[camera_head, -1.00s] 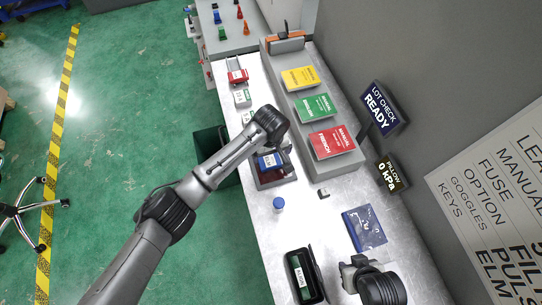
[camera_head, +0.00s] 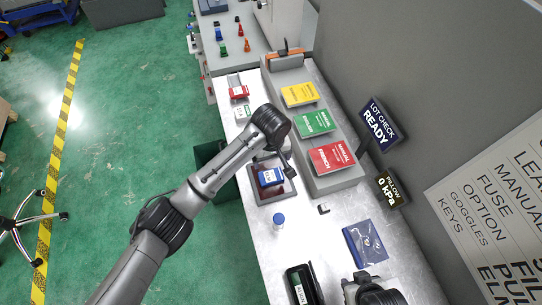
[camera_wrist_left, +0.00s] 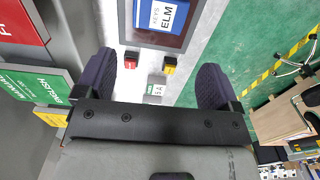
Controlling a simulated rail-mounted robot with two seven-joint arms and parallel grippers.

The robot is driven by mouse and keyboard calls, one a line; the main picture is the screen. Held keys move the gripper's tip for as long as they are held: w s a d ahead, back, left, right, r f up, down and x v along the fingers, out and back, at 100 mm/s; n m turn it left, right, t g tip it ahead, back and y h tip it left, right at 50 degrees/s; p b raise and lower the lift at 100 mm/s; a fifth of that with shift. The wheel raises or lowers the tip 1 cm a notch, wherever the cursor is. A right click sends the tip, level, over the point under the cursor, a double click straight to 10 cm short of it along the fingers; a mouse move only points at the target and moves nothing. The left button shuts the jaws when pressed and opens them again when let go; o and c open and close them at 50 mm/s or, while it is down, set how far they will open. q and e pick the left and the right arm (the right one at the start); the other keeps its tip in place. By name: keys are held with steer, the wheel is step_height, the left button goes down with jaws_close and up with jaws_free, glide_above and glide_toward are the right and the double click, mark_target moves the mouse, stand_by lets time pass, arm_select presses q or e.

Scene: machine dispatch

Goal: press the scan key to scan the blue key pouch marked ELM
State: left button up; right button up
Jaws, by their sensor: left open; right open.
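The blue key pouch marked ELM (camera_head: 270,177) lies label up in a dark-rimmed tray (camera_head: 257,196) on the metal table. It also shows at the top of the left wrist view (camera_wrist_left: 163,14). My left gripper (camera_head: 288,151) is open and empty over the table, just beyond the tray. Its fingers (camera_wrist_left: 156,70) are spread, with the keys visible between them. My right gripper (camera_head: 350,285) is at the bottom edge, mostly cut off.
Red, green and yellow manuals (camera_head: 332,156) lie on a raised grey shelf at the right. A blue-capped bottle (camera_head: 278,221), a blue packet (camera_head: 365,243) and a black case (camera_head: 303,285) are nearer. The LOT CHECK sign (camera_head: 380,124) reads READY.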

arm_select(q)
jaws_close()
stand_by(0.7)
stand_by(0.7)
